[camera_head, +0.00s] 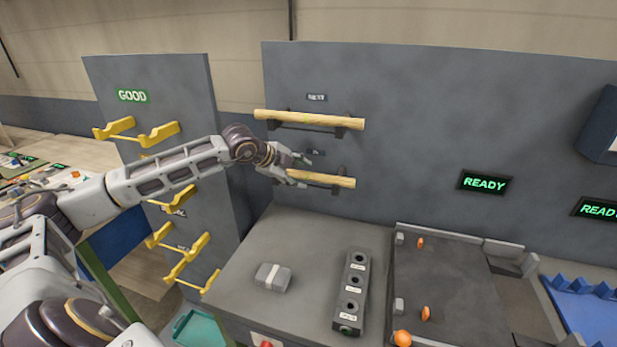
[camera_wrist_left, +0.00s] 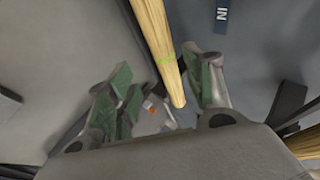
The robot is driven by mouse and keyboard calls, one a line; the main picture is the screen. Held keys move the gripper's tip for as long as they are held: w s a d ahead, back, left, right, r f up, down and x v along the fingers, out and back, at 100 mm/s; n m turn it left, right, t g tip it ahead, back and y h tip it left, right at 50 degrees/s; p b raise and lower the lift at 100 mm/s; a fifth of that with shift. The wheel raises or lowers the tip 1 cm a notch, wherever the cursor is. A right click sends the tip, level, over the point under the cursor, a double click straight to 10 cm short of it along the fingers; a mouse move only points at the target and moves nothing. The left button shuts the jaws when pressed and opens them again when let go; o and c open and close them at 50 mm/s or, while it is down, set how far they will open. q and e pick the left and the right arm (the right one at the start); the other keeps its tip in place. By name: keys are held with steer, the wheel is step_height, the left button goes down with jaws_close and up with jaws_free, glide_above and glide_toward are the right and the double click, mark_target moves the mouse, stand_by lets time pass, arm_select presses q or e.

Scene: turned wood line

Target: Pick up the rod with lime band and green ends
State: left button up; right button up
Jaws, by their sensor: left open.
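A pale wooden rod (camera_head: 335,121) with a small lime mark lies across the upper dark bracket on the grey panel in the head view. Green ends cannot be made out. A second rod (camera_head: 335,181) lies below it, its left part hidden by my left gripper (camera_head: 306,169). In the left wrist view, a rod with a lime band (camera_wrist_left: 152,35) runs between the spread green-padded fingers of the left gripper (camera_wrist_left: 160,78), apparently without contact. Another rod (camera_wrist_left: 303,124) shows at the right edge there. The left gripper is open and empty. My right gripper is not in view.
Yellow hooks (camera_head: 158,135) stick out of a GOOD panel (camera_head: 105,77) at left. Below the rods, a grey bench holds a block (camera_head: 272,277) and a dark holed fixture (camera_head: 352,295). A dark tray (camera_head: 455,275) stands to the right.

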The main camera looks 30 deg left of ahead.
mark_target(309, 175)
arm_select(q)
steer(key=shift+w, duration=0.15)
steer(key=shift+w+d+f+p, duration=0.2)
steer(key=shift+w+p, duration=0.2)
steer(key=shift+w, duration=0.05)
steer(key=shift+w+d+f+p, duration=0.25)
steer(key=shift+w+p, duration=0.15)
steer(key=shift+w, duration=0.2)
steer(key=shift+w+f, duration=0.4)
steer(key=shift+w, duration=0.05)
steer(key=shift+w+d+f+p, duration=0.15)
steer(key=shift+w+f+p, duration=0.25)
steer(key=shift+w+f, duration=0.1)
steer(key=shift+s, duration=0.1)
jaws_close()
